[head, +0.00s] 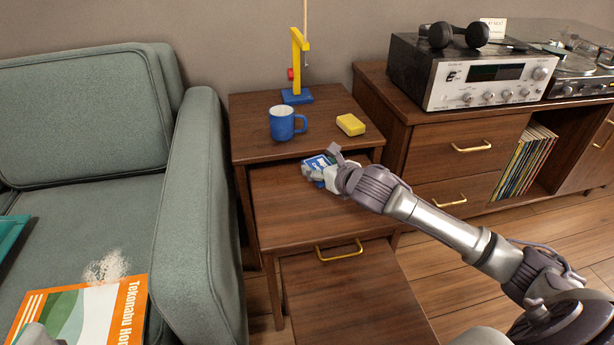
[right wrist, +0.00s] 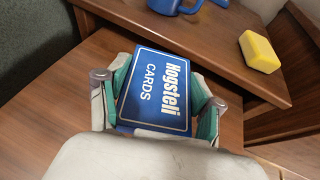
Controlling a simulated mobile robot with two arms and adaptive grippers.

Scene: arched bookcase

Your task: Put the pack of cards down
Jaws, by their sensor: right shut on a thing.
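The pack of cards (right wrist: 157,92) is a blue box with white lettering, "Hogsteli CARDS". My right gripper (right wrist: 156,100) is shut on it, with a teal-padded finger on each side. In the head view the pack (head: 316,164) shows at the tip of my right gripper (head: 325,174), by the front edge of the small brown side table (head: 247,137). It is over a lower wooden surface (head: 290,215); I cannot tell whether they touch. A grey piece at the bottom left edge may be my left gripper (head: 38,336); its fingers do not show.
On the side table stand a blue mug (head: 282,124), a yellow block (head: 350,125) and a yellow toy crane with a blue base (head: 297,96). A green sofa (head: 185,200) is at left, a cabinet (head: 430,152) at right. The lower wooden surface looks mostly clear.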

